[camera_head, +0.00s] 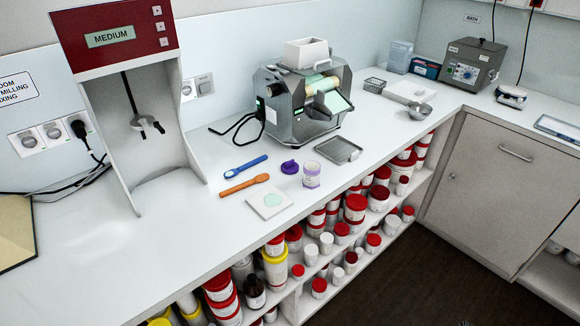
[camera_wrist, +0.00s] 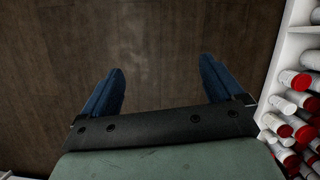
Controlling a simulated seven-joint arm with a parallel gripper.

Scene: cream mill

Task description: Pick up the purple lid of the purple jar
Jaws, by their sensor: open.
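The purple lid (camera_head: 290,167) lies on the white counter (camera_head: 190,240), apart from the jar. The purple jar (camera_head: 311,175) stands upright just right of the lid, a small pale jar with a purple label. It looks open at the top. My gripper (camera_wrist: 160,88) shows only in the wrist view, with two blue fingers spread wide and nothing between them. It is over the dark floor, with neither lid nor jar in that view. My gripper is not seen in the head view.
A blue spatula (camera_head: 245,166) and an orange spoon (camera_head: 244,184) lie left of the lid. A white tile (camera_head: 268,200) with a pale green patch lies in front. The roller mill (camera_head: 300,100) and a metal tray (camera_head: 339,150) are behind. Shelves below hold many red-capped tubs (camera_head: 355,207).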

